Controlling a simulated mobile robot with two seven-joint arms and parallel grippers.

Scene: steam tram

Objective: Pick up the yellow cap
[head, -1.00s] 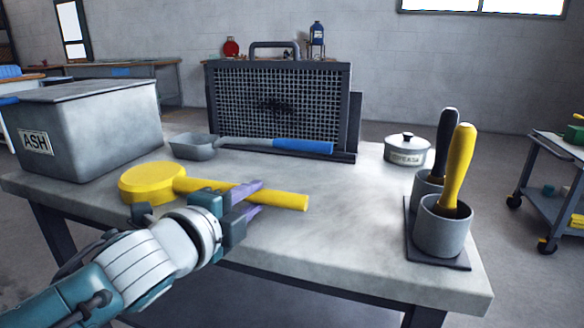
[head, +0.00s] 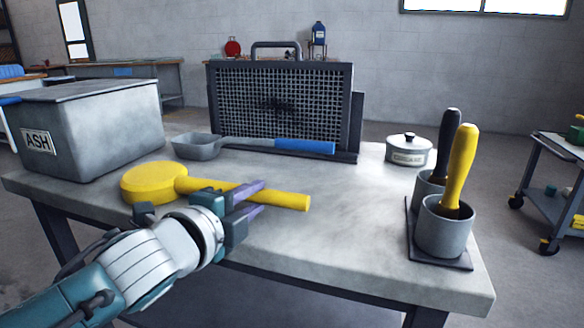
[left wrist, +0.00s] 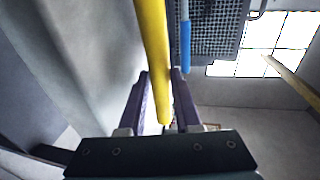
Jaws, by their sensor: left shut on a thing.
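The yellow cap (head: 153,183) has a round, flat head and a long straight handle. Its head is at the left front of the grey table, and its handle points right. My left gripper (head: 256,194) is shut on the handle, with its purple fingers on either side of it. In the left wrist view, the yellow handle (left wrist: 152,35) runs between the two fingers (left wrist: 160,76). I cannot tell whether the cap is clear of the table top. My right gripper is not in view.
A grey ASH bin (head: 95,130) stands at the left. A blue-handled scoop (head: 200,147) lies behind the cap, before a mesh panel (head: 275,100). A lidded pot (head: 408,152) and two cups (head: 443,228) with handled tools stand right. The table middle (head: 340,200) is clear.

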